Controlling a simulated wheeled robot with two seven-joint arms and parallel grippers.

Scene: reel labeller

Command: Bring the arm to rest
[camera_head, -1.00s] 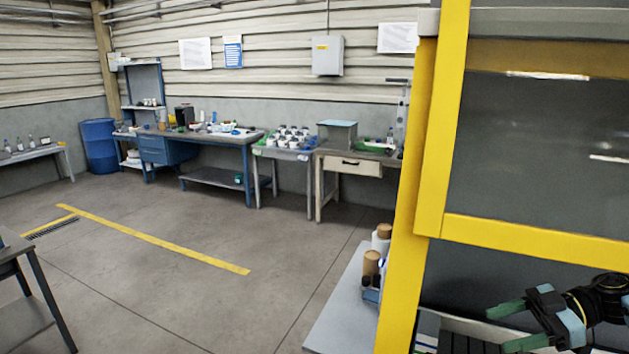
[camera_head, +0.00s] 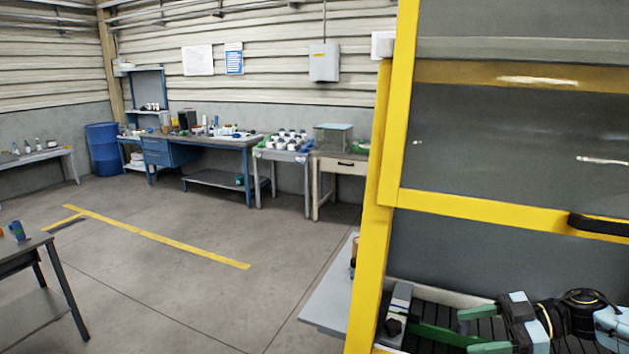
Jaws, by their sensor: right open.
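My right gripper (camera_head: 462,331) shows at the lower right, behind the yellow frame of a machine. Its green fingers point left and are apart, with nothing seen between them. It is low over a dark slatted surface (camera_head: 441,306). A small grey and black block-like part (camera_head: 398,312) stands by the tip of one finger; I cannot tell whether they touch. My left gripper is not in view.
The yellow machine frame (camera_head: 372,220) with a dark clear panel (camera_head: 520,130) stands close around the right arm. A grey side table (camera_head: 327,300) adjoins it on the left. A dark table (camera_head: 30,250) is at the left edge. The floor between is clear.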

